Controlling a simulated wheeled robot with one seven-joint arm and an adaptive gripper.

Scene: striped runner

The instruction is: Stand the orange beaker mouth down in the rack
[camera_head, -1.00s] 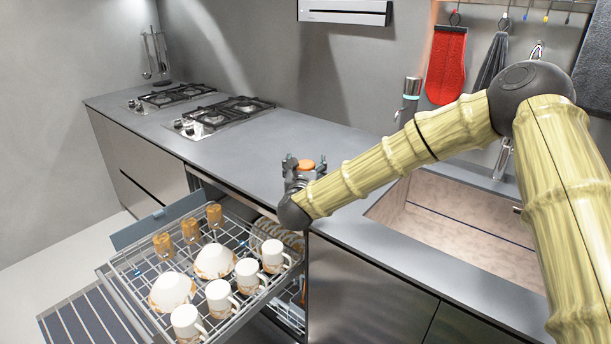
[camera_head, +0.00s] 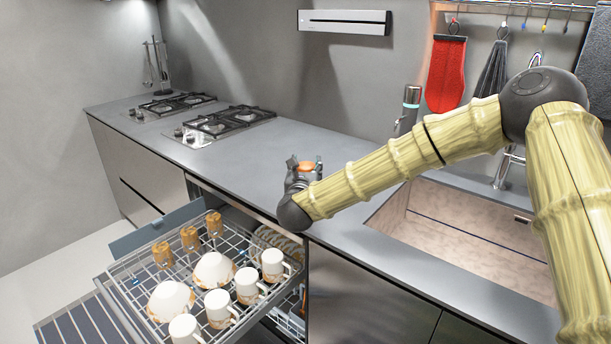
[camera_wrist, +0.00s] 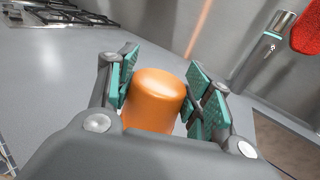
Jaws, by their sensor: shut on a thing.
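The orange beaker (camera_wrist: 155,98) is between the green-padded fingers of my gripper (camera_wrist: 168,85) in the wrist view. A closed, rounded orange end faces the wrist camera; its mouth is hidden. In the head view my gripper (camera_head: 303,168) is over the counter, just behind the pulled-out rack, with a bit of the orange beaker (camera_head: 308,166) showing between the fingers. The rack (camera_head: 140,290) is a wire dishwasher basket at the lower left. It holds white mugs, white bowls and several amber glasses.
White mugs (camera_head: 273,262) stand along the rack's right side and white bowls (camera_head: 213,270) in its middle. Amber glasses (camera_head: 189,238) line the back left. A gas hob (camera_head: 225,120) is on the counter, and a sink (camera_head: 455,225) is at right.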

